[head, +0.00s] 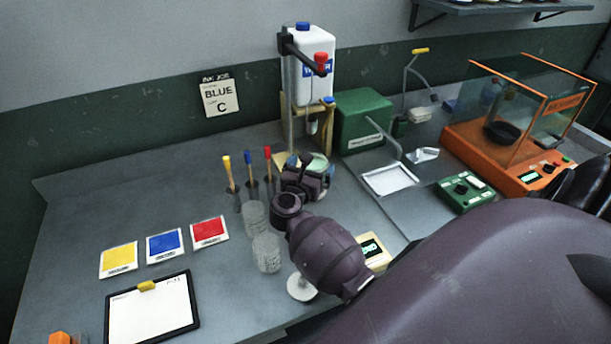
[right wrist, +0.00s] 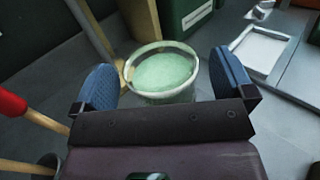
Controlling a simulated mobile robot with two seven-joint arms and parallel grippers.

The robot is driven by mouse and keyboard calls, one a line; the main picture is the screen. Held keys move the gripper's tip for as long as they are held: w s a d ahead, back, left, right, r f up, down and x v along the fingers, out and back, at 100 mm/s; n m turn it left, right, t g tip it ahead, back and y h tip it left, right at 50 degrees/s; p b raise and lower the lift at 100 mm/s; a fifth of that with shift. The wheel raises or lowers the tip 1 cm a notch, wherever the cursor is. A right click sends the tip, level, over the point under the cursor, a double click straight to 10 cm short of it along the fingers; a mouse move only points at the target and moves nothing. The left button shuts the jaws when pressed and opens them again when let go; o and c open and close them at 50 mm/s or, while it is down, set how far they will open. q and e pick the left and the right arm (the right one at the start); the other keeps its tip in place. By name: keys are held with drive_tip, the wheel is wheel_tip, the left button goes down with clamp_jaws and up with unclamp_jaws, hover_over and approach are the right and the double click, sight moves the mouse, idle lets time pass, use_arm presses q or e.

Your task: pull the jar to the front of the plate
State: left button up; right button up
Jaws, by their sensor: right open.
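The jar (right wrist: 164,96) is a round glass vessel with pale green content, upright in the right wrist view; it also shows in the head view (head: 318,160), partly hidden behind my gripper. My right gripper (head: 308,168) is open, with blue finger pads on either side of the jar. In the right wrist view my open right gripper (right wrist: 165,76) shows gaps between both pads and the jar. My left gripper is not in view.
Holders with yellow, blue and red-topped sticks (head: 249,180) stand left of my right gripper. Clear ribbed cups (head: 266,252) stand close to my wrist.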

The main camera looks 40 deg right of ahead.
drive_tip(key=shift+x, duration=1.2)
drive_tip(key=c, duration=1.1)
